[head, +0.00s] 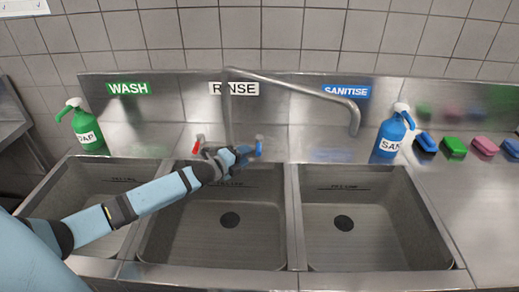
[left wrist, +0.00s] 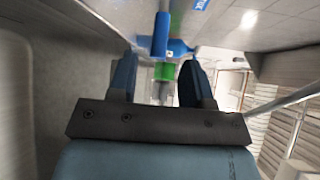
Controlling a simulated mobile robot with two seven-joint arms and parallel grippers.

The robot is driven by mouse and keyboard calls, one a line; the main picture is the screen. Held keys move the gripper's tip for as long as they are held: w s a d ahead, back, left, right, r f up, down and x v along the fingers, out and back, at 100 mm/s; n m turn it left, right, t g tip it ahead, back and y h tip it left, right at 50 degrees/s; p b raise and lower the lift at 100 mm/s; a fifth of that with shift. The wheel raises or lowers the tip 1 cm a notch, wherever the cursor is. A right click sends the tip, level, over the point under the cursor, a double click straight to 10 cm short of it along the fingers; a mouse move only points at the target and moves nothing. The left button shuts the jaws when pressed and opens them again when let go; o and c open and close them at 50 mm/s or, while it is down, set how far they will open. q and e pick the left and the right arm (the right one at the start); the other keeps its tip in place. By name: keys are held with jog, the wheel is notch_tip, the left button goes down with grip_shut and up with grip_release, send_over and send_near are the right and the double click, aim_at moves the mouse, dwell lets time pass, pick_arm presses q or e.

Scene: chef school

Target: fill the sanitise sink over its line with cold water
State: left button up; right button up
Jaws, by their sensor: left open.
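The sanitise sink (head: 376,238) is the right-hand basin in the head view, below the blue SANITISE sign (head: 346,91). Its floor shows with a dark drain and no visible water, and a fill line (head: 345,187) marks its back wall. The metal spout (head: 300,88) swings right, its tip over the back edge of that sink, with no stream showing. The blue cold handle (head: 259,146) is right of the tap column. My left gripper (head: 246,153) is open just left of it; the blue handle (left wrist: 160,38) shows ahead of the fingers in the left wrist view. My right gripper is not in view.
The rinse sink (head: 215,245) and wash sink (head: 95,205) stand to the left, both without visible water. A red handle (head: 198,143) is behind my left wrist. A green soap bottle (head: 82,125), a blue sanitiser bottle (head: 390,135) and several coloured items line the back ledge.

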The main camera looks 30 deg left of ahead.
aim_at(260, 147)
pick_arm(q)
jog(key=x, duration=0.7)
jog(key=shift+w+d, duration=0.1)
grip_shut()
jog(key=shift+d, duration=0.1)
